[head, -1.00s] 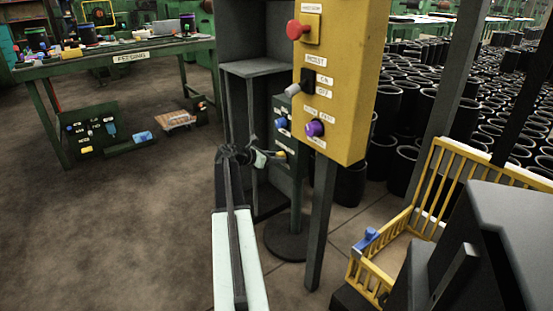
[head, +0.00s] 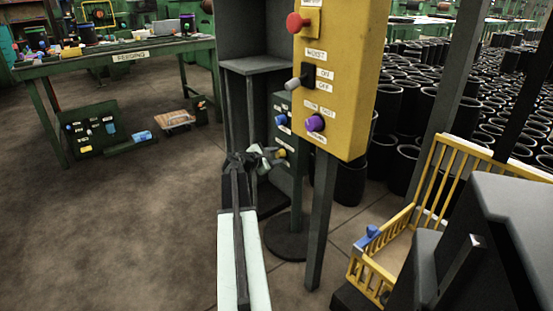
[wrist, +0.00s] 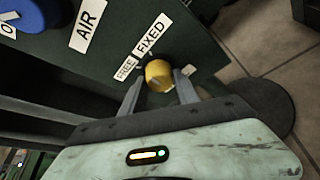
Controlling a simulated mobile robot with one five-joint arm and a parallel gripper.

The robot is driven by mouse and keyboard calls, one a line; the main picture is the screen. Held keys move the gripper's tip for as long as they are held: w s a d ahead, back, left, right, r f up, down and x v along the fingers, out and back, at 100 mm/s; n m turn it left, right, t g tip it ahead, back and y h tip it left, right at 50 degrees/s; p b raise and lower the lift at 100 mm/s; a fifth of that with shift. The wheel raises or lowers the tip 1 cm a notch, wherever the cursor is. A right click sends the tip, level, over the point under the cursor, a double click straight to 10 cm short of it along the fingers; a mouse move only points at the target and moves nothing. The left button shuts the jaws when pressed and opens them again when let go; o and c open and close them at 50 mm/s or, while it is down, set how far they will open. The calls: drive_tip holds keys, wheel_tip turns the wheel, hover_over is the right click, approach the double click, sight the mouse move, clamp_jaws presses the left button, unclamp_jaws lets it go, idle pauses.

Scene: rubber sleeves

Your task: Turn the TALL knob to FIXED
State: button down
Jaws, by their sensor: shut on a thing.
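A small yellow knob (wrist: 158,75) sits on the dark green panel (wrist: 203,42) in the wrist view. White labels FREE (wrist: 126,68) and FIXED (wrist: 151,36) lie beside it, toward the top. A further pale label at its right is partly hidden by a finger and unreadable. My gripper (wrist: 158,88) is shut on the yellow knob, one finger on each side. I cannot tell clearly where the knob points. In the head view my gripper (head: 270,156) reaches the lowest knob (head: 281,153) on the green box (head: 284,185), partly covering the box.
A blue knob (head: 282,120) is above on the same box. A yellow panel (head: 350,80) with a red button (head: 297,23), a black switch (head: 308,76) and a purple knob (head: 315,123) stands close at right. A grey cabinet (head: 248,40) stands behind. The floor at left is open.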

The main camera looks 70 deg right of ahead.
drive_tip(key=shift+s+f+m+t+h+b, duration=0.15)
drive_tip(key=shift+m+t+h+b, duration=0.35)
drive_tip(key=shift+m+h+b, duration=0.8)
drive_tip(key=shift+m+y, duration=0.4)
drive_tip(key=c, duration=0.9)
unclamp_jaws()
drive_tip(key=p+v, duration=0.2)
drive_tip(key=v, duration=0.6)
